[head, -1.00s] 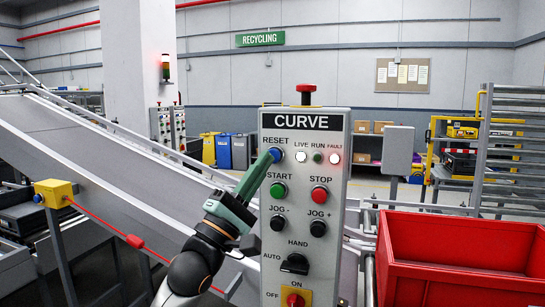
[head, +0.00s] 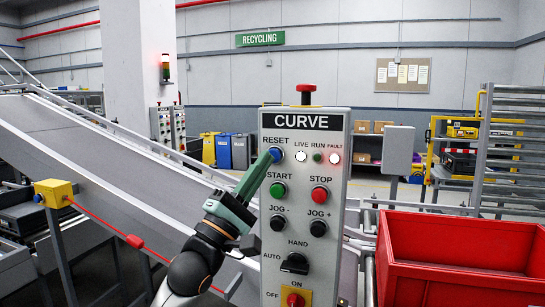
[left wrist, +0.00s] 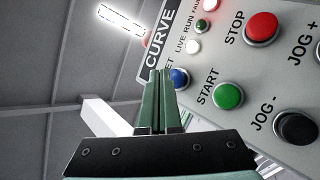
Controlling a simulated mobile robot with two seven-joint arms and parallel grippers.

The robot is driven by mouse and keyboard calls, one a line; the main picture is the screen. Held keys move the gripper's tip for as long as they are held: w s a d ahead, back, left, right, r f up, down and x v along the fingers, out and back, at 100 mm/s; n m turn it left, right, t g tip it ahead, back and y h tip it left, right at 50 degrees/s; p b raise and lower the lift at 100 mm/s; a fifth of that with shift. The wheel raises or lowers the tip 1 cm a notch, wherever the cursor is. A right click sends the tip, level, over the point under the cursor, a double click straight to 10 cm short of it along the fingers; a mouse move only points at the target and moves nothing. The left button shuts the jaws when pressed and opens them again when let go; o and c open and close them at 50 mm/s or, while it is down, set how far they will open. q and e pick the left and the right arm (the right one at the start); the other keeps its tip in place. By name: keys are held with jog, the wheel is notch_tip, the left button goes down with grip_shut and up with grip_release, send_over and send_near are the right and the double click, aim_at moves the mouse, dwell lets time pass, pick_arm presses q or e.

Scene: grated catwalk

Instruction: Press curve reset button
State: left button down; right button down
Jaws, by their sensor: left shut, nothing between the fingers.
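The CURVE control panel (head: 330,190) stands upright in front of me. Its blue RESET button (head: 277,154) is at the upper left, under the RESET label. My left gripper (head: 266,160) is shut and empty, and its green fingertips are at the left edge of the blue button. In the left wrist view the blue button (left wrist: 179,78) shows just right of the shut fingertips (left wrist: 160,72), partly covered by them. I cannot tell whether the tips touch it or whether it is pushed in. My right gripper is not in view.
Green START (head: 278,190) and red STOP (head: 319,194) buttons sit below, with black jog buttons under them. A red emergency button (head: 306,90) tops the panel. A red bin (head: 460,262) stands at right, a sloped conveyor (head: 110,160) at left. A red pull cord (head: 134,241) runs at lower left.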

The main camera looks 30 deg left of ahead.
pick_arm(q)
jog(key=shift+w, duration=0.1)
dwell(0.5)
jog(key=shift+w+a, duration=0.1)
jog(key=shift+w, duration=0.2)
jog(key=shift+w+a+p, duration=0.2)
jog(key=shift+w+p, duration=0.25)
jog(key=shift+w, duration=0.35)
dwell(0.9)
jog(key=shift+s, duration=0.1)
jog(key=shift+s+d, duration=0.15)
jog(key=shift+s, duration=0.4)
jog(key=shift+s+d, duration=0.15)
jog(key=shift+s, duration=0.4)
jog(key=shift+h, duration=0.3)
jog(key=s, duration=0.2)
jog(key=s+d, duration=0.1)
jog(key=s, duration=0.2)
jog(key=shift+d+p, duration=0.1)
jog(key=shift+p, duration=0.3)
